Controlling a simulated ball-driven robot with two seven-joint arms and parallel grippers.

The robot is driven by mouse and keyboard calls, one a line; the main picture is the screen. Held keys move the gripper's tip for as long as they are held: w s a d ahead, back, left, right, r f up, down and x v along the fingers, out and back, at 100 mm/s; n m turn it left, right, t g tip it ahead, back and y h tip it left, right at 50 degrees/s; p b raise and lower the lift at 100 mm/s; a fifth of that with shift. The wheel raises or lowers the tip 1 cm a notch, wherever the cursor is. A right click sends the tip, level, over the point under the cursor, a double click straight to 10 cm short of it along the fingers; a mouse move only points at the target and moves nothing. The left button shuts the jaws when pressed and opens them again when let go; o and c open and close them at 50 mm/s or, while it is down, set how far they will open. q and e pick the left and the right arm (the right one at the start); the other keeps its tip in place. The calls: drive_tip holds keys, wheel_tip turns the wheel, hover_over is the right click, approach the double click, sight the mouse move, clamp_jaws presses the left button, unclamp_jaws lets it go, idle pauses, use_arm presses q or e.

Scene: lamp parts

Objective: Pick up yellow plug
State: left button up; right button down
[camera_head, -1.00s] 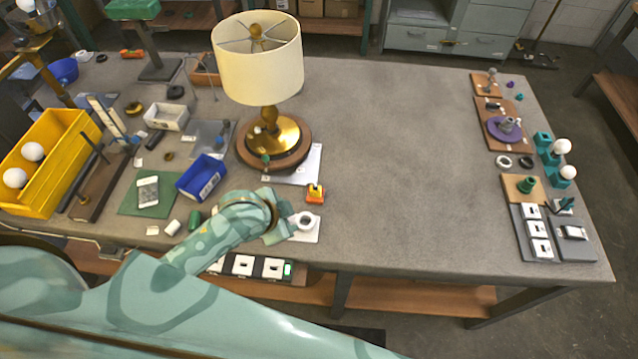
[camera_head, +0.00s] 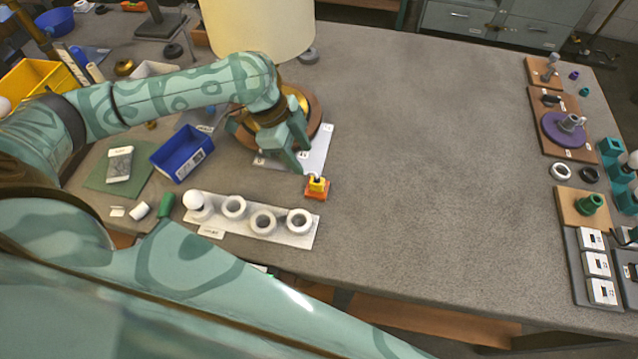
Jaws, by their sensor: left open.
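The yellow plug (camera_head: 317,185) stands on a small orange-red base on the table, left of the middle of the picture. My left gripper (camera_head: 300,163) is open and hangs just above and to the left of the plug, fingers pointing down. From this angle one fingertip comes close to the plug's top; I cannot tell whether they touch. Nothing is seen between the fingers. My right gripper is not in view.
A lamp with a cream shade (camera_head: 260,28) stands behind my left gripper, its base partly hidden by it. A white board (camera_head: 209,227) with several ring sockets lies in front of the plug. A blue bin (camera_head: 182,153) is at left. The table's middle is clear.

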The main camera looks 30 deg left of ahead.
sight(316, 178)
use_arm(q)
drive_tip(key=x, duration=0.3)
drive_tip(key=shift+f+b, duration=0.1)
drive_tip(key=shift+b, duration=0.2)
drive_tip(key=x, duration=0.1)
drive_tip(key=b+x, duration=0.1)
drive_tip(key=x, duration=0.1)
drive_tip(key=b+x, duration=0.1)
drive_tip(key=x, duration=0.1)
drive_tip(key=shift+s+d, duration=0.1)
drive_tip(key=shift+d, duration=0.2)
clamp_jaws()
